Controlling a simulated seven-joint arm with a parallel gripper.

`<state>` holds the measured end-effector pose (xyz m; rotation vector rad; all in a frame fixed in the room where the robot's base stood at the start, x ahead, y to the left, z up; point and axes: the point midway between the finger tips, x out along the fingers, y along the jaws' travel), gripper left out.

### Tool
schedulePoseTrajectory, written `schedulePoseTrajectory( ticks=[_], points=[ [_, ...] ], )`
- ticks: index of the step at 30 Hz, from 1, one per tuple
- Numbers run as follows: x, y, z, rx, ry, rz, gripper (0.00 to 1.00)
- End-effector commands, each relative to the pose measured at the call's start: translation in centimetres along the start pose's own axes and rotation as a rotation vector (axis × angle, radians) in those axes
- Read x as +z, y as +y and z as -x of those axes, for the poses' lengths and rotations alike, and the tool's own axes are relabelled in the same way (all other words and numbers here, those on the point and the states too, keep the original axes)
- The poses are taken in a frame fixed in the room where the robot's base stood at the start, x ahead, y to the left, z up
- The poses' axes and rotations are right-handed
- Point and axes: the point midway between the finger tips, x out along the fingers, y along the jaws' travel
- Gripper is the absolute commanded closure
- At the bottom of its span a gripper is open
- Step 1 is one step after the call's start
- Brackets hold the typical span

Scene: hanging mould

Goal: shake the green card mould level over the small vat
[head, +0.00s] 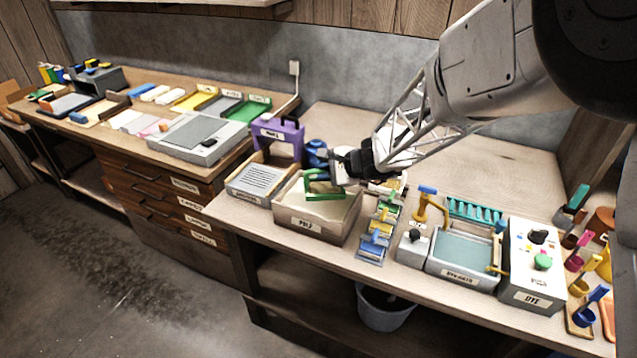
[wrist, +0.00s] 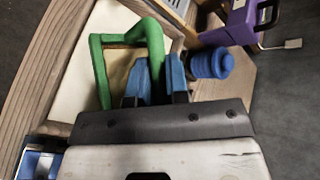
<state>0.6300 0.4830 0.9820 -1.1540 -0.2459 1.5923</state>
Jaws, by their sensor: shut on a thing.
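The green card mould (head: 322,194) is a small green frame at the small vat (head: 304,228), a wooden box labelled PULP with pale contents. In the wrist view, the mould (wrist: 98,70) extends left of my blue fingertips (wrist: 155,82), over the pale inside of the vat (wrist: 80,32). The mould's exact tilt and its height above the pulp cannot be told. My gripper hides part of the mould's near side.
A purple press (head: 278,138) and a blue knobbed object (head: 316,152) stand behind the vat. A grey-topped wooden tray (head: 257,182) is left of it. A water basin (head: 464,258) and DYE box (head: 535,262) stand farther right.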

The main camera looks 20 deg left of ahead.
Motion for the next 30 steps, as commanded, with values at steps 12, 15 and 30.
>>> schedulePoseTrajectory(
  ticks=[12, 15, 30],
  points=[
    [0.9, -0.9, -2.0, 0.0, 0.0, 0.001, 1.0],
    [1.2, -1.1, -2.6, 0.0, 0.0, 0.001, 1.0],
    [1.4, -1.4, -3.0, 0.0, 0.0, 0.0, 1.0]
  ],
)
